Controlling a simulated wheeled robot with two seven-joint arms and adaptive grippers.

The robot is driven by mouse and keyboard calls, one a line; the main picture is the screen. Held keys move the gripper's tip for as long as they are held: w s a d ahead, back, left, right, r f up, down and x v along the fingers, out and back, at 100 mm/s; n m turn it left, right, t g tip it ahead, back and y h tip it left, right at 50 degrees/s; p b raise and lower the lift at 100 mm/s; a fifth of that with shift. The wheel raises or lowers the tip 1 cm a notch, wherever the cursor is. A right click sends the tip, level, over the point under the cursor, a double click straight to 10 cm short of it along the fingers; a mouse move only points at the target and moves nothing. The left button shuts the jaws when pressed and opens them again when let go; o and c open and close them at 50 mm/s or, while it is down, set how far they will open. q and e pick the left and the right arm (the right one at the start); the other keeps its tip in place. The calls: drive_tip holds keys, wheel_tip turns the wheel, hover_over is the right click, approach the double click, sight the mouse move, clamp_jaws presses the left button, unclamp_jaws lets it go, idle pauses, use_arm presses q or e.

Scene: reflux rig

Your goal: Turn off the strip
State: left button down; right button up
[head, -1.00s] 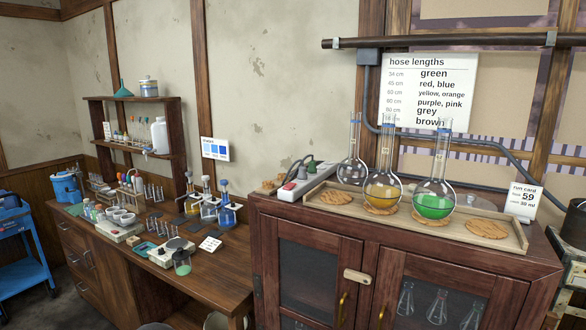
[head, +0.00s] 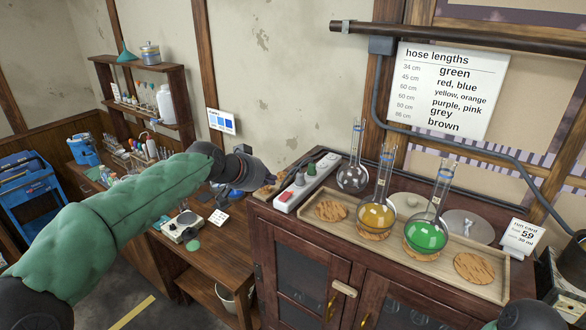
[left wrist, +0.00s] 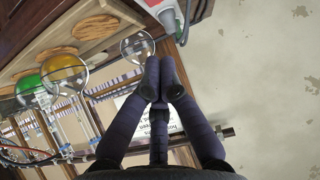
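The strip (head: 322,172) is a long white power strip at the left back of the cabinet top. A red switch (head: 286,196) sits at its near end, with a grey plug (head: 299,179) and a green plug (head: 311,170) further along. My left gripper (head: 268,178) is just left of the strip, apparently apart from it. In the left wrist view its dark fingers (left wrist: 160,75) are together with nothing seen between them, and part of the strip (left wrist: 165,12) shows beyond them at the top. Whether the switch is lit is unclear. My right gripper is out of view.
A wooden tray (head: 386,258) right of the strip holds cork mats and round flasks, including a yellow one (head: 376,215) and a green one (head: 427,233). A run card (head: 521,236) stands at the right.

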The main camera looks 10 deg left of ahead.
use_arm(q)
wheel_tip(320, 180, up, 2)
drive_tip(key=shift+s+a+r, duration=0.1)
drive_tip(key=shift+a+r, duration=0.05)
drive_tip(key=shift+r, duration=0.05)
drive_tip(key=p, duration=0.2)
hover_over(287, 195)
drive_tip(key=s, duration=0.1)
wheel_tip(287, 195, down, 6)
drive_tip(key=shift+s+a+r, duration=0.1)
drive_tip(key=shift+a+r, duration=0.05)
drive_tip(key=shift+r, duration=0.1)
drive_tip(key=f, duration=0.1)
drive_tip(key=w+f, duration=0.1)
drive_tip(key=f, duration=0.1)
drive_tip(key=shift+d+f, duration=0.1)
drive_tip(key=shift+d, duration=0.1)
drive_tip(key=shift+f, duration=0.6)
